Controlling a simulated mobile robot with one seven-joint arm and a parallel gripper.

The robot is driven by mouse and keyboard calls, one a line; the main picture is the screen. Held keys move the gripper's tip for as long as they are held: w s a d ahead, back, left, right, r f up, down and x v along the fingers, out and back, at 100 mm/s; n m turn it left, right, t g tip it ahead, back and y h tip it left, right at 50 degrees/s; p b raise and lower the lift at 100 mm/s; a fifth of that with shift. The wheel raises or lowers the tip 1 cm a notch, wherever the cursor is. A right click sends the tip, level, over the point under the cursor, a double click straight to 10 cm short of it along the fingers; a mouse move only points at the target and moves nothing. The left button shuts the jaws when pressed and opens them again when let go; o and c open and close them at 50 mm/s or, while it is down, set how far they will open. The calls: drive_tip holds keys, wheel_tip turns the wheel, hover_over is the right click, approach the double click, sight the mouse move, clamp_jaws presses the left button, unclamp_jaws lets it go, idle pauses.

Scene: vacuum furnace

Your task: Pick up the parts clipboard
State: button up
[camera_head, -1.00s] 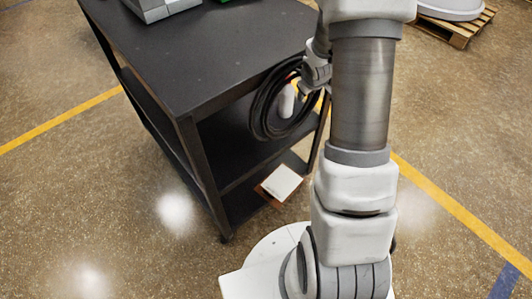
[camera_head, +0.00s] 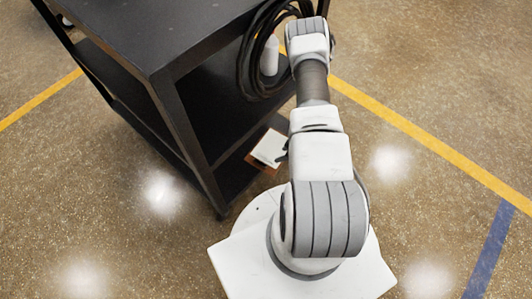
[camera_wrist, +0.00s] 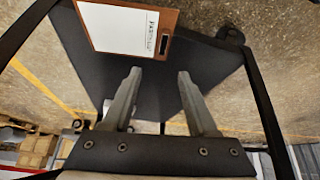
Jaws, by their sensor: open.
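The parts clipboard (camera_wrist: 125,27) is a brown board with a white printed sheet and a dark clip at one end. It lies on the lowest shelf (camera_wrist: 205,62) of the black cart. In the head view the clipboard (camera_head: 268,149) shows at the shelf's near right corner, partly hidden by my arm. My gripper (camera_wrist: 160,72) is open, with its two grey fingers apart and nothing between them. The fingers point toward the clipboard, short of its clip edge in the wrist view. In the head view the gripper is hidden behind my arm.
The black cart (camera_head: 160,40) has a top, a middle shelf and legs around the low opening. A coiled black hose (camera_head: 250,50) hangs at its right side, close to my arm, with a white bottle (camera_head: 269,57) by it. The floor right of my arm is clear.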

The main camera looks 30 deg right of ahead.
drive_tip(key=b, duration=0.5)
approach(261, 163)
drive_tip(key=f, duration=0.2)
drive_tip(key=shift+w+f, duration=0.25)
drive_tip(key=shift+f, duration=0.05)
drive_tip(key=shift+a+b+x, duration=0.15)
drive_tip(key=shift+b+x, duration=0.65)
drive_tip(key=shift+x, duration=0.7)
drive_tip(key=shift+a+b+x, duration=0.1)
drive_tip(key=shift+b+x, duration=0.65)
drive_tip(key=shift+x, duration=0.75)
drive_tip(key=shift+w+r, duration=0.1)
drive_tip(key=shift+r, duration=0.1)
clamp_jaws()
